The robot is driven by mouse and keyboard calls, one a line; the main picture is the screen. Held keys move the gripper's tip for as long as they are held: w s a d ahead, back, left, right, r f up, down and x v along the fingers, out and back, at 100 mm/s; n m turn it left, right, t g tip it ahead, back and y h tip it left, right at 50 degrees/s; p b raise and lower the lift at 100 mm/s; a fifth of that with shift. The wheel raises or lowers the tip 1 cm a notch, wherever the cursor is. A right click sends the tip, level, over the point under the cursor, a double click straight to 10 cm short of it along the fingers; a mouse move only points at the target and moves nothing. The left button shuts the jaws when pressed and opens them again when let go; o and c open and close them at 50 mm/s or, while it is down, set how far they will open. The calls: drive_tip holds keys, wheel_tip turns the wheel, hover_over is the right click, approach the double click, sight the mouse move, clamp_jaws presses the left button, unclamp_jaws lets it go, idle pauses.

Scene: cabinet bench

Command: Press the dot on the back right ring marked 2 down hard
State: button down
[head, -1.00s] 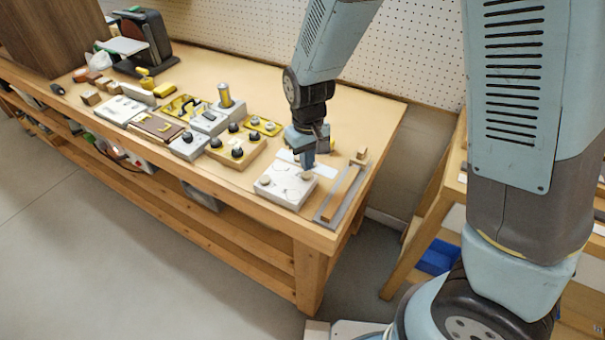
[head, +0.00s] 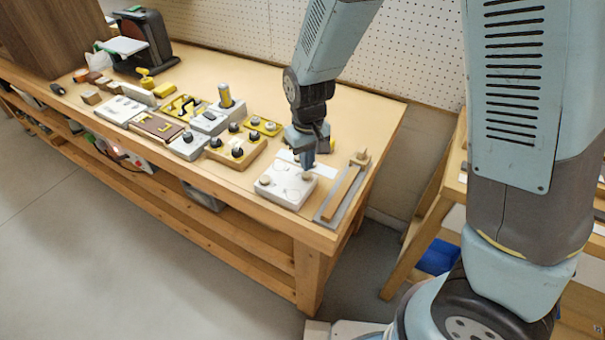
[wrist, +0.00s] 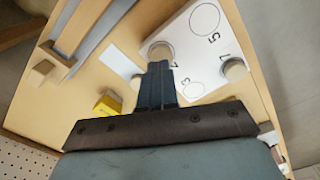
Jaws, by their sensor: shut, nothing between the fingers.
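The white board (head: 288,194) lies near the right end of the bench, with thin rings drawn on it. A round wooden dot (head: 307,175) sits at its back right; it also shows in the wrist view (wrist: 160,49), its mark mostly hidden by my fingers. A second dot (head: 265,180) sits at the left, beside the mark 1 in the wrist view (wrist: 235,68). Rings marked 5 (wrist: 204,18) and 3 (wrist: 193,91) are bare. My gripper (head: 308,165) is shut and empty, pointing down at the back right dot. I cannot tell whether the tips touch it.
A grey tray with a wooden bar (head: 340,194) lies just right of the board. A wooden block with black knobs (head: 238,152) stands to the left. A pale plate (wrist: 118,60) and a yellow block (wrist: 108,103) lie close behind the board.

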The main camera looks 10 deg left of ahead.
drive_tip(key=shift+f, duration=0.85)
idle(3.3)
drive_tip(key=shift+r, duration=0.1)
idle(0.3)
wheel_tip(320, 180, up, 11)
idle(1.5)
idle(0.4)
drive_tip(key=d+r+m+t+y, duration=0.1)
drive_tip(key=d+r+m+t, duration=0.15)
drive_tip(key=d+r, duration=1.15)
drive_tip(key=s+d+r+m+t, duration=0.1)
drive_tip(key=s+d+r+m, duration=0.1)
drive_tip(key=s+d, duration=0.3)
drive_tip(key=s+d+r+m+t+h, duration=0.1)
drive_tip(key=s+d+r+m+t, duration=0.1)
drive_tip(key=s+d, duration=0.4)
drive_tip(key=d+m, duration=0.1)
drive_tip(key=d, duration=0.3)
drive_tip(key=shift+d+r, duration=0.2)
drive_tip(key=shift+r, duration=0.15)
